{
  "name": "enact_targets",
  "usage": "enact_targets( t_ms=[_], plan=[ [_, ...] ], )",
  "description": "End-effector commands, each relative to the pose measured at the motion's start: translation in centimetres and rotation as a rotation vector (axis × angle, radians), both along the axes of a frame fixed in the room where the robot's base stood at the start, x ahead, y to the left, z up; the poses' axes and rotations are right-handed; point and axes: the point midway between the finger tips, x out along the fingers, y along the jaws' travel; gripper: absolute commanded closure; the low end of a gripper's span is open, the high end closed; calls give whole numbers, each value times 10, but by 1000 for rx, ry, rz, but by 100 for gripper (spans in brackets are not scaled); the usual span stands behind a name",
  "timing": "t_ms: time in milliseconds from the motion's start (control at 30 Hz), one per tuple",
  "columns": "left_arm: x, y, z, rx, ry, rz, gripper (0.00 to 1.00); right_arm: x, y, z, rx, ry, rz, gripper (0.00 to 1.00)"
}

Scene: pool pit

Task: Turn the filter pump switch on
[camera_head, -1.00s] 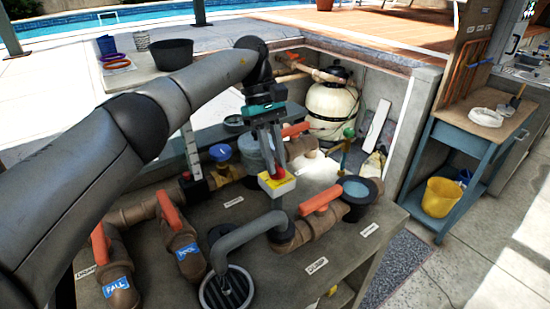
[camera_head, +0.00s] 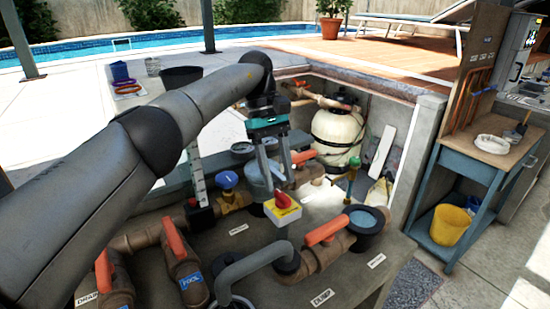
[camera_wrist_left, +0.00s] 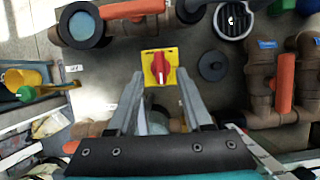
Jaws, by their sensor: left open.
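The filter pump switch (camera_head: 283,211) is a red rotary knob on a yellow and white box standing among the pipes. It also shows in the left wrist view (camera_wrist_left: 159,68), the knob lying just beyond the fingertips. My left gripper (camera_head: 273,188) points down at the switch from behind it. Its two fingers are apart, one toward each side of the knob in the left wrist view (camera_wrist_left: 158,92). No contact with the knob is clear. My right gripper is in neither current view.
Brown pipes with orange handles (camera_head: 327,227) surround the switch. A grey pipe (camera_head: 250,262) runs in front, and a blue valve (camera_head: 227,180) stands to the left. A cream filter tank (camera_head: 337,138) is behind. A blue bench (camera_head: 470,163) stands at right.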

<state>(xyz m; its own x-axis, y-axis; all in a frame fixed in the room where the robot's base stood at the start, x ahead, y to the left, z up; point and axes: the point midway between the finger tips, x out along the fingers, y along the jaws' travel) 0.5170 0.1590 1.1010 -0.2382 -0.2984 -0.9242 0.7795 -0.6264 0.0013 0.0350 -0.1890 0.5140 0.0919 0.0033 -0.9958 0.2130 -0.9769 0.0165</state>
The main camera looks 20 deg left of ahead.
Motion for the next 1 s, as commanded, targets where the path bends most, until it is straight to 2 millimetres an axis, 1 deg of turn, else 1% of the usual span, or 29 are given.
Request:
enact_targets(
  t_ms=[33,133,400,633,1000],
  plan=[
    [2,1,7,1,0,1,50,0,0,2,0,0,0,50],
    [5,5,20,0,0,1,50,0,0,4,0,0,0,50],
    [9,10,36,1,1,0,50,0,0,14,0,0,0,50],
    [10,13,41,2,1,-2,50,0,0,17,0,0,0,50],
    [10,13,41,2,1,-2,50,0,0,17,1,0,0,50]
  ],
)
